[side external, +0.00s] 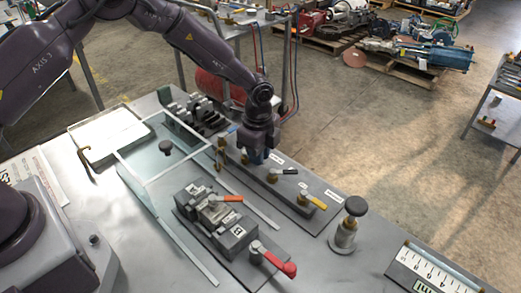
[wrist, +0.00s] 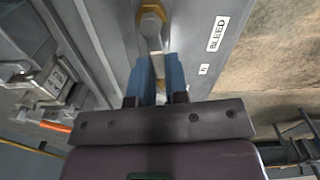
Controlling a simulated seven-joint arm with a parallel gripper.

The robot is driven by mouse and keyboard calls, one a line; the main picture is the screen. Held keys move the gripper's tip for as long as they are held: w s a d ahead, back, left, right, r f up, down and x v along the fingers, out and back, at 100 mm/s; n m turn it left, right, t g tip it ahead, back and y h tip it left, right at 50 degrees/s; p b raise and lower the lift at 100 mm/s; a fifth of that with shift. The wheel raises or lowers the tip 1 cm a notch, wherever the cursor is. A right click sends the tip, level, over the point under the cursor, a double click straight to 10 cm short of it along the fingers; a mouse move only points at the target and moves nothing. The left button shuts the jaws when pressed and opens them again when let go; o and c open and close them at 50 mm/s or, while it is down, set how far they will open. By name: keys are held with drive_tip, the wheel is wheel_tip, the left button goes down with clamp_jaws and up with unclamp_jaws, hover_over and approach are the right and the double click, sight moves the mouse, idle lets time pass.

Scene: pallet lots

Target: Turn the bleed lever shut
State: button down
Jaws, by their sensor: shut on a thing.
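My gripper (side external: 258,158) is low over the far part of the grey valve block (side external: 322,212) in the side external view. In the wrist view its two blue fingers (wrist: 160,62) are shut on the bleed lever (wrist: 153,35), a greyish handle running from a brass-coloured valve (wrist: 151,12) down between them. The BLEED label (wrist: 218,34) lies to the right of the lever. The part of the lever between the fingers is mostly hidden, and the side view hides the lever behind my gripper.
On the same block stand a black-handled lever (side external: 286,171) and a yellow-handled lever (side external: 312,200). A black-topped post (side external: 354,208) stands right. A pale tray (side external: 108,137) lies left.

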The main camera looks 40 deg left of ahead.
drive_tip(key=shift+s+m, duration=0.35)
drive_tip(key=shift+m, duration=0.65)
drive_tip(key=c, duration=1.1)
unclamp_jaws()
wheel_tip(320, 180, up, 13)
